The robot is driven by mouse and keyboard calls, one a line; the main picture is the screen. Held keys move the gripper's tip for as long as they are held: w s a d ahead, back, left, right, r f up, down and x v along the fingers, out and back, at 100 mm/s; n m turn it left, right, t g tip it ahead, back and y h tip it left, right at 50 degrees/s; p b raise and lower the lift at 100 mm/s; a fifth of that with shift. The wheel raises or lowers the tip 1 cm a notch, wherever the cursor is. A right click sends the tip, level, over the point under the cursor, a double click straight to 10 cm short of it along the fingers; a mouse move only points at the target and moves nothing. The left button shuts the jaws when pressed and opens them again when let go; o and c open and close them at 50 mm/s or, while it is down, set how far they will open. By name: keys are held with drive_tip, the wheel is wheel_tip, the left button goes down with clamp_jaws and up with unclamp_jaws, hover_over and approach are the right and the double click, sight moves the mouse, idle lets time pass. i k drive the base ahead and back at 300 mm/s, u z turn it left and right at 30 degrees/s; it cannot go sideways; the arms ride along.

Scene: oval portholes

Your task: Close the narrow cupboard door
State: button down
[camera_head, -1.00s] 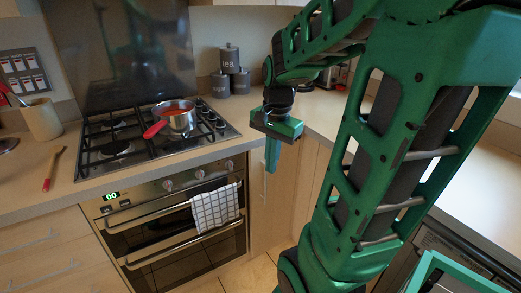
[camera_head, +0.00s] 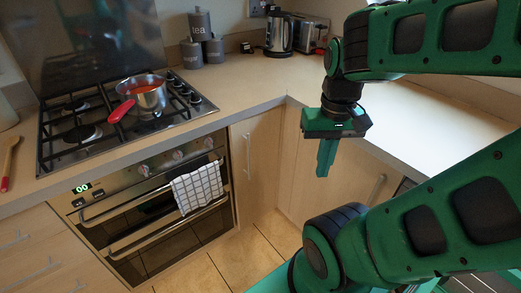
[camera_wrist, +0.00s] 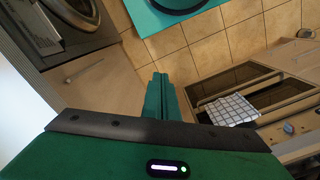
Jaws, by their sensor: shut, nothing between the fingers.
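The narrow cupboard door (camera_head: 262,165) is a pale wood panel between the oven and the inner corner, with a vertical bar handle (camera_head: 247,157) near its left edge. In the head view it looks flush beneath the worktop, with no clear gap visible. My gripper (camera_head: 325,160) is shut and empty, pointing down in front of the corner cupboards, right of the narrow door and apart from it. Its closed green fingers also show in the wrist view (camera_wrist: 160,92).
The oven (camera_head: 150,220) with a checked towel (camera_head: 197,186) is left of the door. A red-handled pan (camera_head: 142,95) sits on the hob. Another cupboard door (camera_head: 350,180) lies behind my gripper. Tiled floor (camera_head: 245,255) in front is clear.

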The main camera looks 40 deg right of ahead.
sight(254, 141)
drive_tip(key=z, duration=0.05)
drive_tip(key=k, duration=1.25)
drive_tip(key=u, duration=0.6)
drive_tip(key=i, duration=1)
drive_tip(key=z, duration=0.05)
